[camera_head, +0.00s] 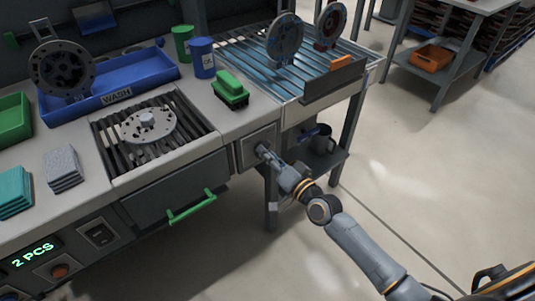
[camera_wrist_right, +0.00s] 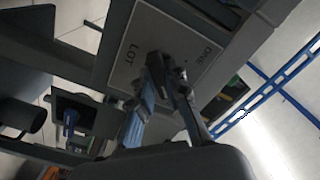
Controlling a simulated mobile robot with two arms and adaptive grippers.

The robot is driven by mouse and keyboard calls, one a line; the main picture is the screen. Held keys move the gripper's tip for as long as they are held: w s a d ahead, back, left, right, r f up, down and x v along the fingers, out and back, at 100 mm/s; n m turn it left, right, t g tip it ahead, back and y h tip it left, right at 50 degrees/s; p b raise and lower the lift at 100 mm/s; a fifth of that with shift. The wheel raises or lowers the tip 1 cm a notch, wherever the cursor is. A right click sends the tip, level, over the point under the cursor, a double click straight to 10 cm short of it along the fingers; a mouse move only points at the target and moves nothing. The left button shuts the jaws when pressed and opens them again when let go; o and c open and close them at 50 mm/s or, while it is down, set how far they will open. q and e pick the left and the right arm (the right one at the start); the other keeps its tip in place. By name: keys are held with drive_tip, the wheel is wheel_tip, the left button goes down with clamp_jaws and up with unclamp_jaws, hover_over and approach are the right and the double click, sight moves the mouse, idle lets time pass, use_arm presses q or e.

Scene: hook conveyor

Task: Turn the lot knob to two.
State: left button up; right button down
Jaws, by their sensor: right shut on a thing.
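The lot knob (camera_wrist_right: 158,63) is a small dark knob on a light panel plate (camera_wrist_right: 142,32) marked LOT and ONE in the right wrist view. In the head view the knob's plate (camera_head: 258,138) is on the front of the bench, right of the green-handled drawer. My right gripper (camera_head: 265,153) is at that plate, its fingers shut on the knob. The fingers also show in the right wrist view (camera_wrist_right: 163,72) and hide much of the knob, so I cannot tell its exact setting. My left gripper is not in view.
A green drawer handle (camera_head: 192,206) sticks out left of the knob. A display (camera_head: 31,256) reads 2 PCS. A grate with a metal disc (camera_head: 148,123), a blue WASH tray (camera_head: 117,95) and a green brush (camera_head: 230,88) are above.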

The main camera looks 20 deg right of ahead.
drive_tip(key=c, duration=1.3)
unclamp_jaws()
drive_tip(key=v, duration=1.2)
